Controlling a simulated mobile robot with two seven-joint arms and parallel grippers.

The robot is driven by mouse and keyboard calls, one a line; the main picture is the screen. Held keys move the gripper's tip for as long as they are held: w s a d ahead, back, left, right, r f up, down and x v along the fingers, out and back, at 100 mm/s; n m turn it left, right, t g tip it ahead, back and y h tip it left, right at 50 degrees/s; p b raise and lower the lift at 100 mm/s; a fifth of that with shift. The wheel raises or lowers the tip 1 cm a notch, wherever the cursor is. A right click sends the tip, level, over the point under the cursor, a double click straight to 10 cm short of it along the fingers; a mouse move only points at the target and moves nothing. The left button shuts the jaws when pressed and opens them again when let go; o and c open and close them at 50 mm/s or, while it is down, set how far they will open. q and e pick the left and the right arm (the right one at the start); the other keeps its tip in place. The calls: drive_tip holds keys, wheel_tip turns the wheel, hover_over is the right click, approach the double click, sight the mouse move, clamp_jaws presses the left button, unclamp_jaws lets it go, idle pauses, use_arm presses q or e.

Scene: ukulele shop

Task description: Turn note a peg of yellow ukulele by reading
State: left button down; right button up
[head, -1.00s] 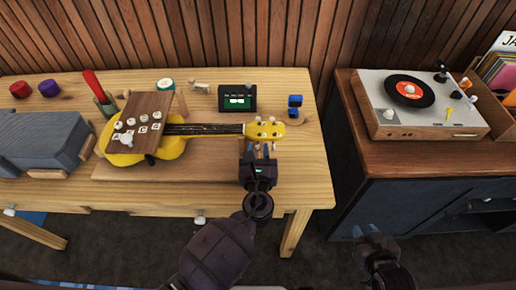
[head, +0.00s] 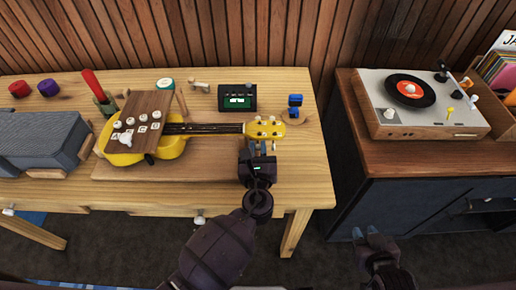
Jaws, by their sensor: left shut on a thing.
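The yellow ukulele (head: 172,149) lies on the wooden table with its neck pointing right. Its headstock (head: 264,129) with several white pegs is at the right end. My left gripper (head: 259,149) is at the near edge of the headstock, shut on a tuning peg there; the fingers mostly hide that peg. A brown wooden board (head: 150,103) with white knobs and letters, one an A, covers part of the ukulele body. A black tuner (head: 237,97) with a lit green screen stands behind the neck; its reading is too small to tell. My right gripper (head: 367,234) is empty and open, low beside the cabinet.
A small blue device (head: 295,102) stands right of the tuner. A grey toolbox-like block (head: 45,145) and a red-handled tool (head: 93,82) are at the left. A record player (head: 425,104) sits on the dark cabinet (head: 400,205) at the right. The table's front right is clear.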

use_arm(q)
drive_tip(key=n+b, duration=0.1)
drive_tip(key=n, duration=0.2)
drive_tip(key=shift+f+b, duration=0.2)
drive_tip(key=shift+b, duration=0.1)
drive_tip(key=n+b, duration=0.1)
drive_tip(key=n, duration=0.2)
drive_tip(key=shift+a+b, duration=0.1)
drive_tip(key=shift+b, duration=0.25)
drive_tip(key=shift+n+b, duration=0.35)
drive_tip(key=shift+n, duration=0.45)
drive_tip(key=shift+n+b, duration=0.3)
drive_tip(key=shift+n, duration=0.3)
drive_tip(key=shift+r, duration=0.1)
use_arm(e)
wheel_tip(320, 180, down, 5)
drive_tip(key=shift+a+r, duration=0.1)
drive_tip(key=shift+r, duration=0.1)
drive_tip(key=shift+s+f, duration=0.15)
drive_tip(key=shift+s, duration=0.1)
use_arm(q)
drive_tip(key=c, duration=1.3)
unclamp_jaws()
drive_tip(key=shift+s, duration=0.1)
